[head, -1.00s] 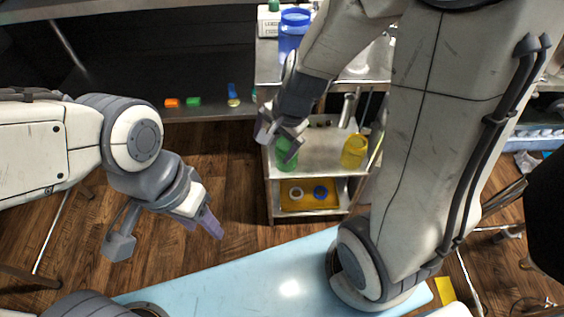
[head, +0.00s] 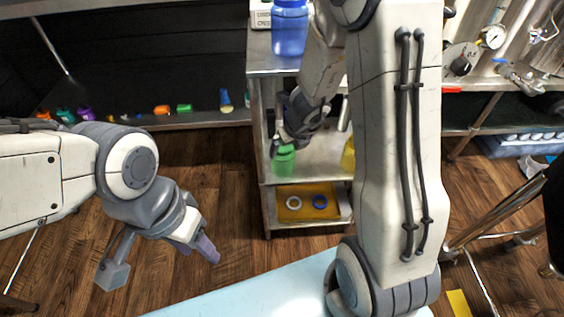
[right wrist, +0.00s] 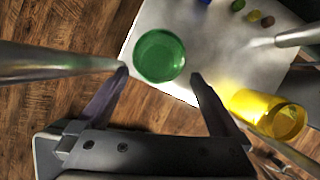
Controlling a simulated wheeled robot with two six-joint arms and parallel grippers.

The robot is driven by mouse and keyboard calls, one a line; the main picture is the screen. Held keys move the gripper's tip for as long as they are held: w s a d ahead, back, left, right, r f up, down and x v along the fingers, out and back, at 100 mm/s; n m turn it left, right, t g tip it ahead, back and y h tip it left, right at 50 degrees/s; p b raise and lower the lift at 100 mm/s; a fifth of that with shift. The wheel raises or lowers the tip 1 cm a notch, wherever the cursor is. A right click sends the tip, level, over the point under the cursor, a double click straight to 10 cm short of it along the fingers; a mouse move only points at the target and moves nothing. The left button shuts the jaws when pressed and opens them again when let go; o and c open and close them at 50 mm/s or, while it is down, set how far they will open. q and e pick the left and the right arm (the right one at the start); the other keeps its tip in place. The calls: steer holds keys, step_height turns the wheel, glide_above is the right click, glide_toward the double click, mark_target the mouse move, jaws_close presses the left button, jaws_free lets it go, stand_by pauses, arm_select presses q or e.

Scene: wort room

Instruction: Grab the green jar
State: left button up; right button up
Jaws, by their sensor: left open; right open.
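The green jar (head: 284,161) stands on the middle shelf of a metal cart, near its front left corner. In the right wrist view the green jar (right wrist: 159,56) shows from above as a round green shape, just beyond and between the fingertips. My right gripper (head: 282,146) is open and empty, close above the jar; its fingers (right wrist: 160,72) are spread on either side of the jar's near edge. My left gripper (head: 212,254) is open and empty over the floor at the left, away from the cart.
A yellow jar (right wrist: 268,114) stands on the same shelf, right of the green one; my arm partly hides it in the head view. A cart post (right wrist: 60,62) lies left of the gripper. A blue container (head: 290,30) is on the cart's top. An orange tray (head: 296,214) with rings sits below.

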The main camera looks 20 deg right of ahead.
steer(key=b+x, duration=0.5)
steer(key=x, duration=0.3)
steer(key=shift+a+f, duration=0.1)
steer(key=shift+f, duration=0.3)
steer(key=shift+r, duration=0.15)
steer(key=c, duration=1.2)
steer(key=shift+r, duration=0.1)
steer(key=shift+c, duration=0.2)
